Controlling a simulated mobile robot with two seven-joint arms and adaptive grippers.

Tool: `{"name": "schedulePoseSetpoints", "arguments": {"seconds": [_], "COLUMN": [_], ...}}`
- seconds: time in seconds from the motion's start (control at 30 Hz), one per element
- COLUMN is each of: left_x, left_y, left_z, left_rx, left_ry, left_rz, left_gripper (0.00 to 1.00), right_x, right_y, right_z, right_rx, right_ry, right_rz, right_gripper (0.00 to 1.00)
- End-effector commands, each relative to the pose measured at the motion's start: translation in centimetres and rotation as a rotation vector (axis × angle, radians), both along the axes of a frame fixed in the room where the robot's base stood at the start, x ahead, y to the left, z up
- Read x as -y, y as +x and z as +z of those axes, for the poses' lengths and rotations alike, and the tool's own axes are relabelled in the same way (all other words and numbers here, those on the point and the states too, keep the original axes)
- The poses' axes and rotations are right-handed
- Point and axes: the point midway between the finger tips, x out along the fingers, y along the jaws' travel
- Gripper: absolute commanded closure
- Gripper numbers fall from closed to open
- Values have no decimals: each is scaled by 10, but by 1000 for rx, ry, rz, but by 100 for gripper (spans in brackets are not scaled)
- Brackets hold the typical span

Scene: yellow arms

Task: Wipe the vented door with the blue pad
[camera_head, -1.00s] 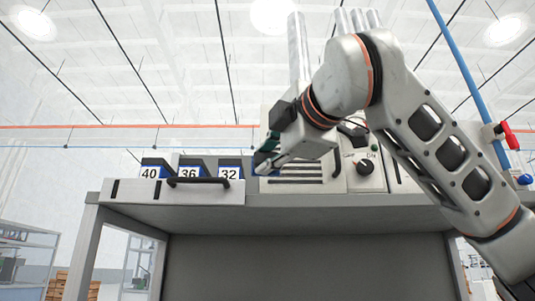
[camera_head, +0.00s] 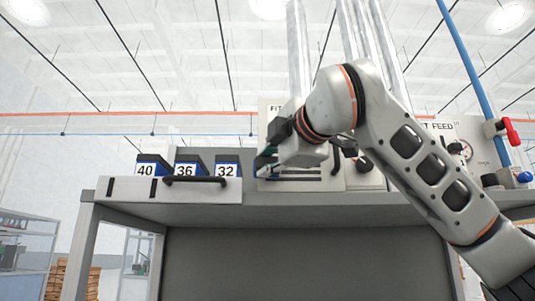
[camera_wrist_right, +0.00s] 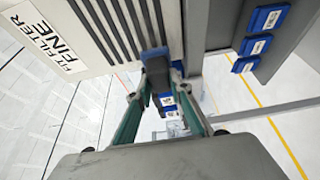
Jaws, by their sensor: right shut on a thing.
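The vented door (camera_head: 300,185) is the pale panel with dark horizontal slots on the machine above the bench. In the right wrist view its slotted face (camera_wrist_right: 92,22) fills the upper left. My right gripper (camera_head: 268,158) is in front of the door's left part. In the right wrist view the gripper (camera_wrist_right: 160,80) is shut on the dark blue pad (camera_wrist_right: 157,62), which is at the end of the slots close to the door's edge. I cannot tell whether the pad touches the door. My arm and gripper hide part of the door. My left gripper is not in view.
Blue bins labelled 40, 36 and 32 (camera_head: 185,168) stand left of the door, behind a pale drawer front with a black handle (camera_head: 195,180). A dark door handle (camera_head: 337,162) and a knob (camera_head: 364,165) are right of the gripper. A blue pipe (camera_head: 470,75) rises at the right.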

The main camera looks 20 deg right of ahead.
Motion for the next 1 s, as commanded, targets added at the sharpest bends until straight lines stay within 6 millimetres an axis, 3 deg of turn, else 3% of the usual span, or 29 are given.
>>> {"name": "schedulePoseSetpoints", "arguments": {"seconds": [1.0], "left_x": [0], "left_y": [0], "left_z": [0], "left_rx": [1], "left_ry": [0], "left_rz": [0], "left_gripper": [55], "right_x": [2], "right_y": [8], "right_z": [0], "right_rx": [1], "right_ry": [-1], "right_rz": [1], "right_gripper": [100]}}
